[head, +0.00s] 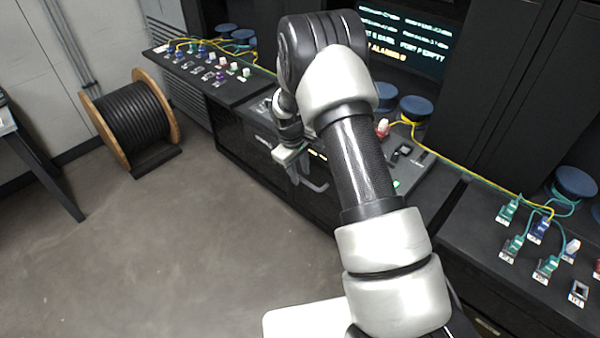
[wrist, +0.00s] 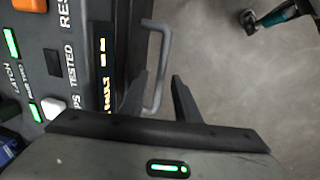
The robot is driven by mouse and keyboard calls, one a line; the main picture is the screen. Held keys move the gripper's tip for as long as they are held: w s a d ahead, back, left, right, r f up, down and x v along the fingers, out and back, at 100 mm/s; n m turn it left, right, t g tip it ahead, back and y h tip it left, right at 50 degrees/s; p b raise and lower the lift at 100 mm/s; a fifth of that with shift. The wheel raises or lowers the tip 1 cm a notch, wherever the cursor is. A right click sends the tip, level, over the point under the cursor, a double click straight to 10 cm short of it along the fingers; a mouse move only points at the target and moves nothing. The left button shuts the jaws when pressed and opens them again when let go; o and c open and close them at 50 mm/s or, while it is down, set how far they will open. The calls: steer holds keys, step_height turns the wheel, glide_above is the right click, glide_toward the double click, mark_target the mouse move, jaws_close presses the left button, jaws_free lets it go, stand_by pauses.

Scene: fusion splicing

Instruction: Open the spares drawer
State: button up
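The spares drawer's grey U-shaped handle (wrist: 164,62) sticks out from a dark front in the wrist view. It also shows in the head view (head: 318,186), just beside my gripper, on the dark cabinet below the console. My gripper (wrist: 160,76) is open, its two dark fingers apart. In the wrist view the lower part of the handle bar appears between the fingers, with a gap to the right finger; I cannot tell whether the left one touches it. My arm hides part of the cabinet front in the head view, and I see no drawer gap.
A console panel with labels, green lights and an orange button (wrist: 30,5) lies left of the handle. Benches with connectors stand on both sides. A cable spool (head: 133,117) stands on the floor at the left. The floor (head: 190,235) before the cabinet is clear.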

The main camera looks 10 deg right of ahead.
steer(key=shift+f, duration=0.25)
jaws_close()
steer(key=s+a+b, duration=0.4)
steer(key=s+a, duration=0.8)
steer(key=a, duration=0.4)
steer(key=shift+a, duration=0.2)
steer(key=shift+w, duration=0.1)
jaws_free()
